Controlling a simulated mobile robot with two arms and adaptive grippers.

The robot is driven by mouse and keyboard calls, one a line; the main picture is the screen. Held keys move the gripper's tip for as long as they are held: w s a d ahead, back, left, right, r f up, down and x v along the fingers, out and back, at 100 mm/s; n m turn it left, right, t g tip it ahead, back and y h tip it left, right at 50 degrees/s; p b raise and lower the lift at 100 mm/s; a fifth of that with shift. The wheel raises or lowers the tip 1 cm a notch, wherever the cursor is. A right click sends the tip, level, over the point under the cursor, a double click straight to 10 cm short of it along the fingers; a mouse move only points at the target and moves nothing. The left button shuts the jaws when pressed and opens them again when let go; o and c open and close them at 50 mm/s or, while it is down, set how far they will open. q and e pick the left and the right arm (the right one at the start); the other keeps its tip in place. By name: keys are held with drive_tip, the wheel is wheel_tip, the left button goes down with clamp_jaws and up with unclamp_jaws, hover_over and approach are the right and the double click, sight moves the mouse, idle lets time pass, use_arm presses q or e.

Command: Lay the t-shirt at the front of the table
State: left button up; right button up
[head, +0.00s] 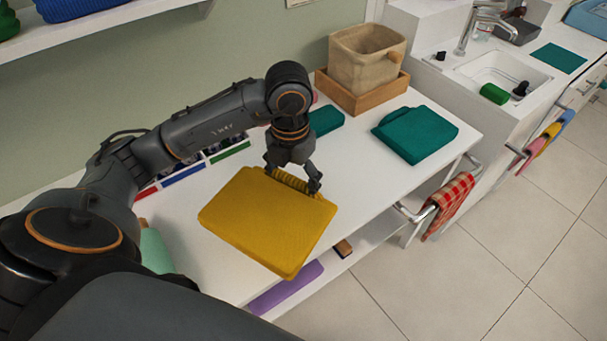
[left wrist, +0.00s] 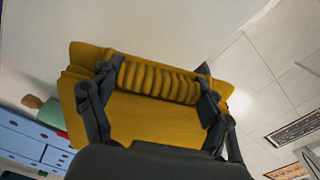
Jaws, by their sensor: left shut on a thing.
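The yellow folded cloth, which I take for the t-shirt (head: 262,225), is over the front part of the white table (head: 375,165), and its near corner reaches past the table's front edge. My left gripper (head: 293,185) is shut on its far edge, where the cloth is bunched into ridges. In the left wrist view, the t-shirt (left wrist: 150,118) shows with its ridged fold between the two fingers of the left gripper (left wrist: 160,85). I cannot tell whether it touches the table or hangs just above it. My right gripper is not in view.
Teal folded cloths (head: 415,134) lie at the table's right and back. A beige fabric bin (head: 365,58) in a wooden tray (head: 362,92) stands at the back. A purple item (head: 285,289) is on the lower shelf. A red checked towel (head: 448,205) hangs on a rail at the right end.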

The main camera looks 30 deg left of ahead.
use_arm(q)
drive_tip(key=w+f, duration=0.2)
drive_tip(key=w, duration=0.1)
drive_tip(key=w+a+f+p, duration=0.1)
drive_tip(key=w+f, duration=0.2)
drive_tip(key=w, duration=0.1)
drive_tip(key=w+a+f+p, duration=0.1)
drive_tip(key=w+f, duration=0.2)
drive_tip(key=w, duration=0.1)
drive_tip(key=shift+a+f, duration=0.1)
drive_tip(key=shift+f, duration=0.05)
wheel_tip(320, 180, down, 3)
drive_tip(key=shift+w+r+p, duration=0.1)
drive_tip(key=shift+w+p, duration=0.05)
drive_tip(key=shift+p, duration=0.55)
drive_tip(key=shift+f, duration=0.35)
drive_tip(key=shift+a, duration=0.1)
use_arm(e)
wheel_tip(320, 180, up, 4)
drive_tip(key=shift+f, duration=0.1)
use_arm(q)
drive_tip(key=shift+f, duration=0.1)
drive_tip(key=shift+f, duration=0.15)
drive_tip(key=o, duration=1.2)
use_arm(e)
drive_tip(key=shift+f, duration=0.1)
